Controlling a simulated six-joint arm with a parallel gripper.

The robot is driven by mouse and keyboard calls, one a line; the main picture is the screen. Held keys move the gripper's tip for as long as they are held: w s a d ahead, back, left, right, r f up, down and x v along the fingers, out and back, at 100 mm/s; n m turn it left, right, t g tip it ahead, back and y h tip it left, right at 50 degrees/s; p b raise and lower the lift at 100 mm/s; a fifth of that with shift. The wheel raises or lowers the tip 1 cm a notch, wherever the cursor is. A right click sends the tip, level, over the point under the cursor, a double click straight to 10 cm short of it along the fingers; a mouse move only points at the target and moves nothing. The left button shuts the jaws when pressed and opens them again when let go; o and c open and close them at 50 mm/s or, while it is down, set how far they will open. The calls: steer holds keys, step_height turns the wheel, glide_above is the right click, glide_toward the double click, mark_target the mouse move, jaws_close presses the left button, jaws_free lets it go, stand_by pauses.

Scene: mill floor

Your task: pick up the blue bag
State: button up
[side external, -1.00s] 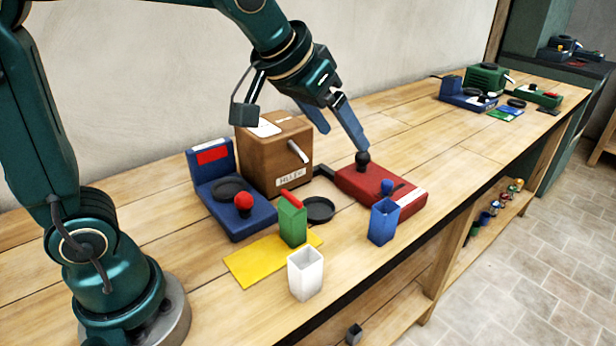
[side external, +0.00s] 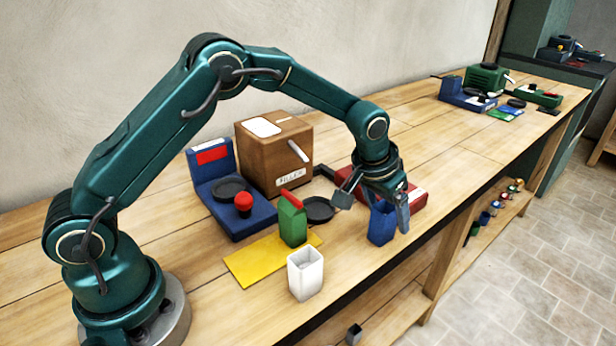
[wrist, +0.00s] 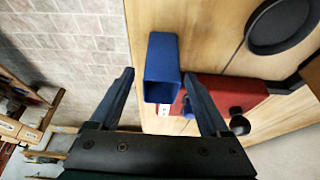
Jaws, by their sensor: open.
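The blue bag (side external: 381,226) stands upright near the front edge of the bench, its upper part partly hidden by my gripper (side external: 388,208). In the wrist view the blue bag (wrist: 162,70) shows its open top, ahead of and between my gripper's two fingertips (wrist: 158,76). The fingers are apart, one on each side of the bag in that view, and hold nothing. I cannot tell whether either finger touches it.
A red device (side external: 413,192) with a black knob lies just behind the bag. Bare bench lies to the right.

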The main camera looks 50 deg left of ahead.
steer(key=shift+x, duration=1)
jaws_close()
